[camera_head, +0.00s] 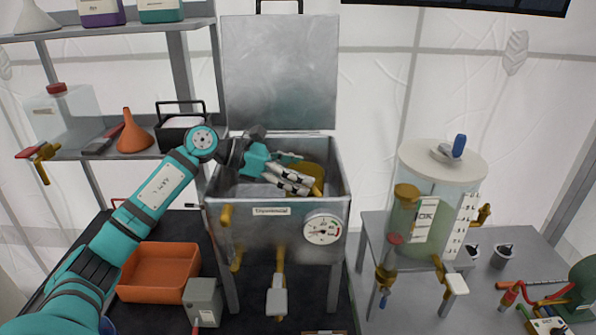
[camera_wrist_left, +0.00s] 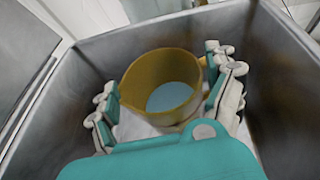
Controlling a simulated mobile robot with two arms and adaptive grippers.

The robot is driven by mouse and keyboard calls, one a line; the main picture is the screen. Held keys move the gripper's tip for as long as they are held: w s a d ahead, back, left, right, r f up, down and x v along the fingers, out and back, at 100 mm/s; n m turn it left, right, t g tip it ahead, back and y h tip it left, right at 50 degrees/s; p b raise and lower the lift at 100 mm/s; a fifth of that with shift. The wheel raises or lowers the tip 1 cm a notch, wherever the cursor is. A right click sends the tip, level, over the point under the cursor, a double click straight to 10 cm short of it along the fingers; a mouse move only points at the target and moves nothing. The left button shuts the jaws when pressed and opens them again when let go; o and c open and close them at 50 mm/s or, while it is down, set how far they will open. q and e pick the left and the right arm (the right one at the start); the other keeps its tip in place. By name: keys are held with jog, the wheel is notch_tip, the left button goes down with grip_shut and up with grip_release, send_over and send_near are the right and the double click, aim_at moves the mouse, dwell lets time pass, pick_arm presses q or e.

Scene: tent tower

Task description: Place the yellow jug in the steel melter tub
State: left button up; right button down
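The yellow jug (camera_wrist_left: 165,73) is inside the steel melter tub (camera_head: 237,217), with its open mouth and pale blue inside showing in the left wrist view. In the head view the yellow jug (camera_head: 313,176) is partly hidden behind my left gripper (camera_head: 298,178). My left gripper (camera_wrist_left: 162,98) reaches into the tub with one finger on each side of the jug. The fingers are spread about as wide as the jug; I cannot tell whether they press on it. The jug's underside is hidden, so its contact with the tub floor does not show. My right gripper is not in view.
The tub's lid (camera_head: 280,72) stands open behind it. A gauge (camera_head: 322,229) and taps are on the tub's front. An orange bin (camera_head: 158,271) lies at left, below a shelf with an orange funnel (camera_head: 135,133). A clear tank (camera_head: 436,205) stands at right.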

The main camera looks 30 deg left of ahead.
pick_arm(q)
jog(key=shift+o, duration=0.7)
jog(key=shift+r, duration=0.2)
jog(key=b+v, duration=0.5)
jog(key=v, duration=0.7)
